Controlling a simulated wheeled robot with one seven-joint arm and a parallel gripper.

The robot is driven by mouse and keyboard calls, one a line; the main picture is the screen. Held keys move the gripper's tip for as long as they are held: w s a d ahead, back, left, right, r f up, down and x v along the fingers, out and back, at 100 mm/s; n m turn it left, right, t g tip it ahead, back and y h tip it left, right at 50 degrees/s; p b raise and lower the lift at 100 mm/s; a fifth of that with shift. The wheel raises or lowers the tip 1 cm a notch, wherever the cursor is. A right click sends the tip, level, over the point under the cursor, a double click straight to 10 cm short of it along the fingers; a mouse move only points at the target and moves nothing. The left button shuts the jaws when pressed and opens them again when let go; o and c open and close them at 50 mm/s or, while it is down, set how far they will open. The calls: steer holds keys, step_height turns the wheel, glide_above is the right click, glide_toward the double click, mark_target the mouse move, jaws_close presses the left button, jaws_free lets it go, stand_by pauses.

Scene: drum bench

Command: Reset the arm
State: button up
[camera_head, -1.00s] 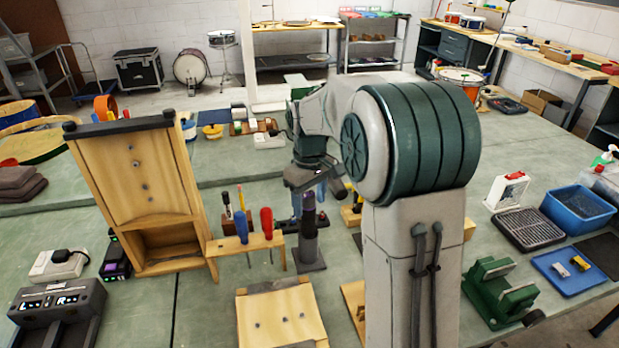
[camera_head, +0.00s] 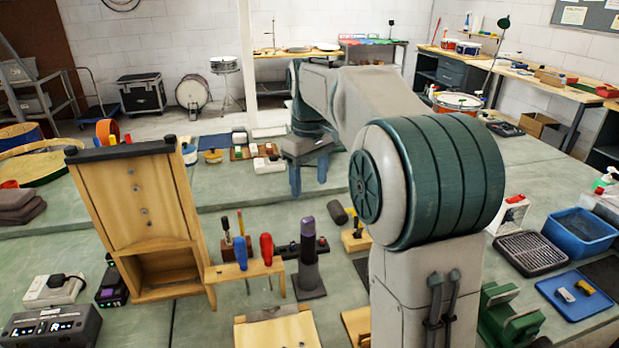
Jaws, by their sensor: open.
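My arm rises at the right of centre and reaches away over the bench. My gripper (camera_head: 309,180) hangs at the far end of the arm, its two teal fingers pointing down and apart. It is open, with nothing seen between the fingers. It is above the far part of the green bench (camera_head: 225,222), beyond the tool rack and clear of the things near it.
A wooden stand (camera_head: 140,220) is at the left. A wooden rack (camera_head: 245,270) holds screwdrivers, beside a dark upright tool (camera_head: 308,255). A blue tub (camera_head: 580,230) and a blue tray (camera_head: 573,298) are at the right.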

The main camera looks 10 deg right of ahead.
steer(key=s+f+m+t, duration=0.1)
steer(key=s+f+m, duration=0.2)
steer(key=s, duration=0.9)
steer(key=s+f+m+t, duration=0.2)
steer(key=s+f, duration=0.5)
steer(key=s, duration=0.5)
steer(key=shift+s+a+f+m, duration=0.15)
steer(key=shift+s+f+m, duration=0.2)
steer(key=shift+m, duration=0.15)
